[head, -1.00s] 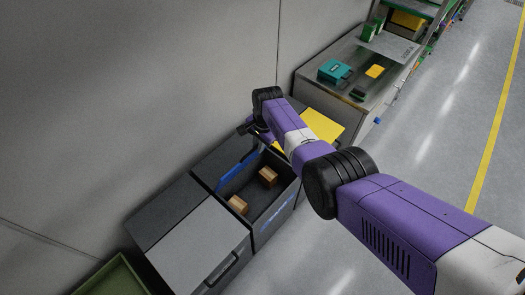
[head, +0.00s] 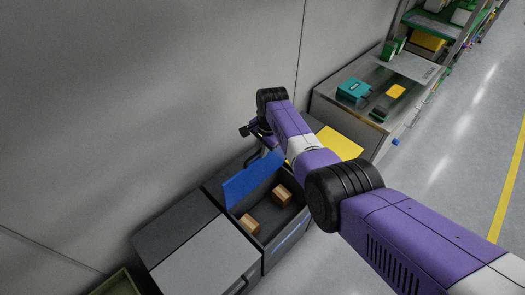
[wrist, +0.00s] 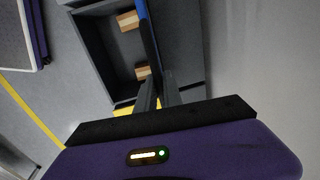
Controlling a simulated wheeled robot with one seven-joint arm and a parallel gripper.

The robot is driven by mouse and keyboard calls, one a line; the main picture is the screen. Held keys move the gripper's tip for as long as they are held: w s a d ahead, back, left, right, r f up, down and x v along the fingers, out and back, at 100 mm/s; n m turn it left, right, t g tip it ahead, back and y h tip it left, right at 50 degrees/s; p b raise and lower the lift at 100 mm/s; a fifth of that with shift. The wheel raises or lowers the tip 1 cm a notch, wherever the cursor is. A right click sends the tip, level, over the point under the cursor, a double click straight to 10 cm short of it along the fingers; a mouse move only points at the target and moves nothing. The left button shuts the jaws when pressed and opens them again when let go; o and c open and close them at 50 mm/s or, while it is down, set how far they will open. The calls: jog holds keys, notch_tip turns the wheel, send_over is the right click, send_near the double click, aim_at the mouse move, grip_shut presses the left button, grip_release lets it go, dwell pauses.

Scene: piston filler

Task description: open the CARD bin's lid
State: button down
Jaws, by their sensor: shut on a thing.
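The CARD bin (head: 291,232) is the dark grey bin with a blue front marking too small to read. Its blue-faced lid (head: 250,181) stands raised at the wall side, so the inside shows. A dark handle (head: 254,157) shows at the lid's upper edge. My gripper (head: 250,133) is at that upper edge, partly hidden by my arm. In the wrist view my gripper (wrist: 158,77) is shut at the edge of the lid (wrist: 147,33), which appears edge-on. The exact grip on the handle is hard to see.
Cardboard boxes (head: 282,195) lie inside the bin. A grey-lidded bin (head: 205,262) stands beside it on the left, a yellow-topped one (head: 340,143) on the right. A bench (head: 365,118) with a teal case lies beyond. The wall is close behind; the floor in front is clear.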

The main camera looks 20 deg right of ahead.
jog(key=c, duration=1.5)
grip_release()
jog(key=shift+r, duration=0.15)
notch_tip(320, 180, up, 7)
jog(key=s+p, duration=0.1)
jog(key=shift+s+d+r+p, duration=0.15)
jog(key=shift+d+r+p, duration=0.05)
jog(key=shift+p, duration=0.1)
